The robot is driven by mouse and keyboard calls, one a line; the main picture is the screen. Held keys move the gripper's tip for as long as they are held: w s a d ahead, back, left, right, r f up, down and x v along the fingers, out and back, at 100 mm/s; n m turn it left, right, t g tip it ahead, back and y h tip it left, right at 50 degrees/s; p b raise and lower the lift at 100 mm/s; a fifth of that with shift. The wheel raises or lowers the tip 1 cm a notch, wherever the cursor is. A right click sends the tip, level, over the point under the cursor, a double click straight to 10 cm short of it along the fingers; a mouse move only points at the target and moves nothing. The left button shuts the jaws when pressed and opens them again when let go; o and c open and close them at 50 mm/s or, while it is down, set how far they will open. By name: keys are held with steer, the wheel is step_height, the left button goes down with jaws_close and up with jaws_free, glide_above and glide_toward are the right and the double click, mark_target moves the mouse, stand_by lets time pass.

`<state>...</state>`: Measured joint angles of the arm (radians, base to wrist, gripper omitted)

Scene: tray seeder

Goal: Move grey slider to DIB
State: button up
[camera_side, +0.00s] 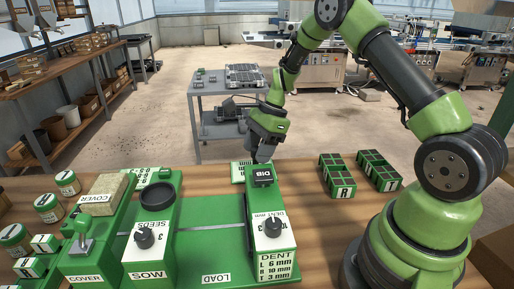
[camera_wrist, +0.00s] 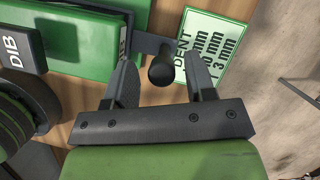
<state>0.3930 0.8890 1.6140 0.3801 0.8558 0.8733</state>
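A dark grey bar with a round black knob (camera_wrist: 163,68), apparently the slider, sticks out beside the green machine in the wrist view. In the side view I cannot make it out behind the DIB block and my gripper. The black block marked DIB (camera_side: 262,176) sits on top of the right-hand green column; it also shows at the left of the wrist view (camera_wrist: 20,52). My gripper (camera_wrist: 158,62) is open, with one finger on each side of the knob and visible gaps. In the side view my gripper (camera_side: 262,156) is low, just behind the DIB block.
A card with DENT sizes (camera_wrist: 210,50) lies on the wooden table beside the knob. The column carries a black dial (camera_side: 273,226). The green LOAD bed (camera_side: 215,255) lies left of it. Green trays (camera_side: 338,175) stand to the right, near my arm.

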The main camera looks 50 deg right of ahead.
steer(key=v, duration=1)
steer(key=s+a+r+n+t+h, duration=0.2)
steer(key=s+a+r+n, duration=0.55)
steer(key=r, duration=0.35)
steer(key=s+a+r+n+t, duration=0.1)
steer(key=s+a+n+t, duration=0.2)
steer(key=s+a+n, duration=0.3)
steer(key=s+n, duration=0.5)
steer(key=s, duration=0.1)
steer(key=shift+a+r+t, duration=0.15)
steer(key=shift+r+t, duration=0.15)
